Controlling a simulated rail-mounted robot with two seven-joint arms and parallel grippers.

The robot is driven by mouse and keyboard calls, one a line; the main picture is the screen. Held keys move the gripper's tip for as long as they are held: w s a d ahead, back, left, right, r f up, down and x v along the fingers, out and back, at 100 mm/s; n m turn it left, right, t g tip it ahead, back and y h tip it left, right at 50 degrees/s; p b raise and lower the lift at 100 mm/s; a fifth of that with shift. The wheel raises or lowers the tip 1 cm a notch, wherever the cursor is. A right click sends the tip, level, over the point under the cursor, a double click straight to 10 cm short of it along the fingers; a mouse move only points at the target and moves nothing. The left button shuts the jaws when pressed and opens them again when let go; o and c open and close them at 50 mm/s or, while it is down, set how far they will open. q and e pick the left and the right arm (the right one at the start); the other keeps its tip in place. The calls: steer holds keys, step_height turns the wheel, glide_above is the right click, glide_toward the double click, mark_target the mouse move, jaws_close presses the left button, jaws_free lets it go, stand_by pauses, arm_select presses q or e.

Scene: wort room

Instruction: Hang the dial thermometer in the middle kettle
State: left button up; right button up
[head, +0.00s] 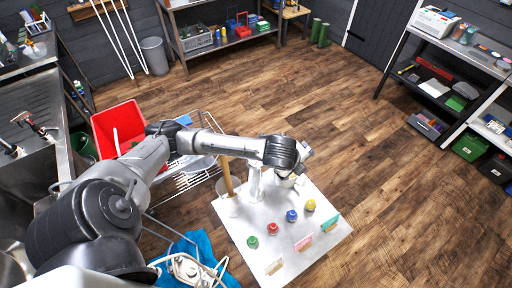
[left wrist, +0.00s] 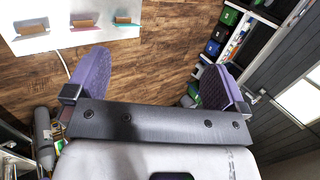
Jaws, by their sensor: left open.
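I cannot make out the dial thermometer or any kettle in either view. My left arm reaches across the head view, and its gripper (head: 304,153) is above the far end of a pale table (head: 258,225). In the left wrist view the two purple fingers of my left gripper (left wrist: 157,62) stand wide apart with nothing between them. The arm and hand hide part of the table's far end. My right gripper is in neither view.
The table bears green (head: 252,242), red (head: 272,229), blue (head: 292,215) and yellow (head: 310,205) small items and several cards (head: 303,243). A red bin (head: 118,128) and wire rack (head: 185,182) stand left. Shelves (head: 455,75) stand right. The wooden floor (head: 400,200) between is clear.

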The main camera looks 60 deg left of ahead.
arm_select(q)
steer(key=s+a+f+m+g+h, duration=0.1)
steer(key=s+a+f+m+g, duration=0.15)
steer(key=a+m, duration=0.55)
steer(key=s+a+f+m+g+h, duration=0.1)
steer(key=s+a+f+m+g, duration=0.1)
steer(key=a+m+g, duration=0.35)
steer(key=shift+m+t, duration=0.8)
steer(key=shift+m, duration=0.05)
steer(key=f, duration=0.3)
steer(key=a+f+p, duration=0.1)
steer(key=f, duration=0.3)
steer(key=f+p, duration=0.1)
steer(key=f, duration=0.3)
steer(key=shift+s+a, duration=0.1)
steer(key=shift+a, duration=0.2)
steer(key=shift+f, duration=0.8)
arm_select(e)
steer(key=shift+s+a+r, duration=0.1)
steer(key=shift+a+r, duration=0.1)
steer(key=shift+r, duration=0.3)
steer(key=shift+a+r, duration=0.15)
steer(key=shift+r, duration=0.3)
